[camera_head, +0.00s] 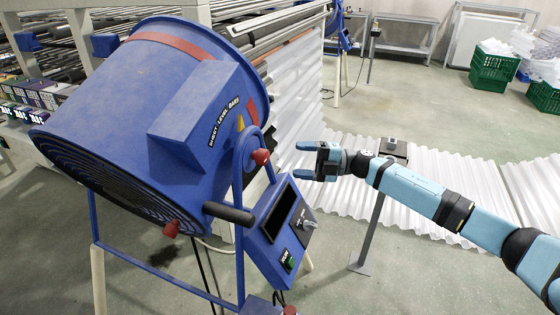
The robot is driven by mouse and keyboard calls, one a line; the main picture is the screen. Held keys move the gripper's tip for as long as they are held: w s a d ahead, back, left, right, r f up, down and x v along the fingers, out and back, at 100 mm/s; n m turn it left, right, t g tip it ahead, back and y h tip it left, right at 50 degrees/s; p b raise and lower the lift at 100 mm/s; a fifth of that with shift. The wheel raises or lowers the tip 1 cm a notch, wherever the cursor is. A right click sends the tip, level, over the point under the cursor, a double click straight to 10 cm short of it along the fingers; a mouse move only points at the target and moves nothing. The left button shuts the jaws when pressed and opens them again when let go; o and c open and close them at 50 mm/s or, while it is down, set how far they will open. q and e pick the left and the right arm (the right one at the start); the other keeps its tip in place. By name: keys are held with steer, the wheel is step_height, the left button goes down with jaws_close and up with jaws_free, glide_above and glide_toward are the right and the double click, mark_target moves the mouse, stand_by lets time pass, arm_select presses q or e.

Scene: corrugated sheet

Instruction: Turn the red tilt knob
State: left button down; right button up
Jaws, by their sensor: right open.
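A large blue drum fan (120,95) fills the left half of the view, tilted in its blue frame. A round red knob (261,157) sits at the side pivot of the fan, on the frame bracket. My right gripper (299,160) is just right of this knob. Its blue-tipped fingers point left toward it, open with nothing between them, and a small gap shows between them and the knob. Another red knob (171,229) is at the fan's lower front. My left gripper is not in view.
A black bar handle (229,213) sticks out below the knob. A blue control box (268,248) with a dark screen stands below my gripper. A small box on a post (393,150) stands behind my forearm. White corrugated sheet (335,205) lies behind.

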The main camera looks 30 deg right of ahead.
steer(key=v, duration=0.4)
stand_by(0.4)
